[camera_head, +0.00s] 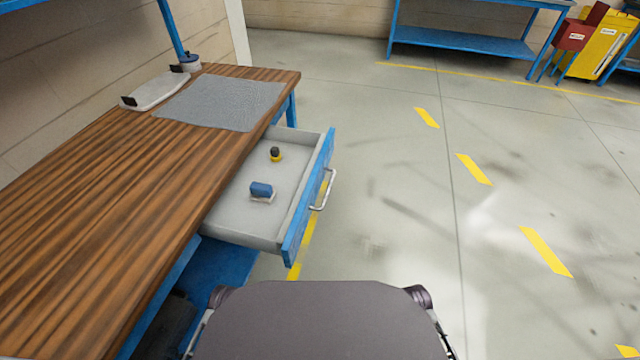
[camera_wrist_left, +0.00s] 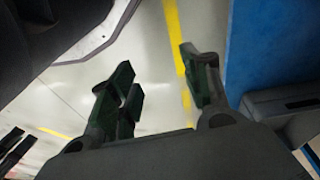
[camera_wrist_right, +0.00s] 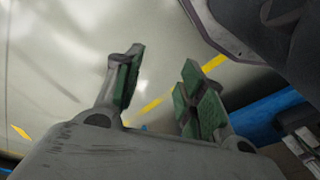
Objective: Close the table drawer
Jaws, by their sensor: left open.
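The table drawer (camera_head: 230,216) is pulled out from under the wooden table (camera_head: 130,150), in the head view. It has a blue front with a metal handle (camera_head: 326,190) facing right. Inside lie a blue block-like item (camera_head: 262,191) and a small yellow and black item (camera_head: 276,154). Neither gripper shows in the head view. In its wrist view my left gripper (camera_wrist_left: 160,78) is open and empty, above floor and beside a blue surface. My right gripper (camera_wrist_right: 158,82) has its fingers apart with nothing between them, over the floor. Neither touches the drawer in these views.
A grey mat (camera_head: 222,103), a light tray-like item (camera_head: 154,91) and a small round container (camera_head: 189,62) are on the table's far end. A blue lower shelf (camera_head: 222,268) runs below. The floor (camera_head: 400,200) right of the drawer is clear.

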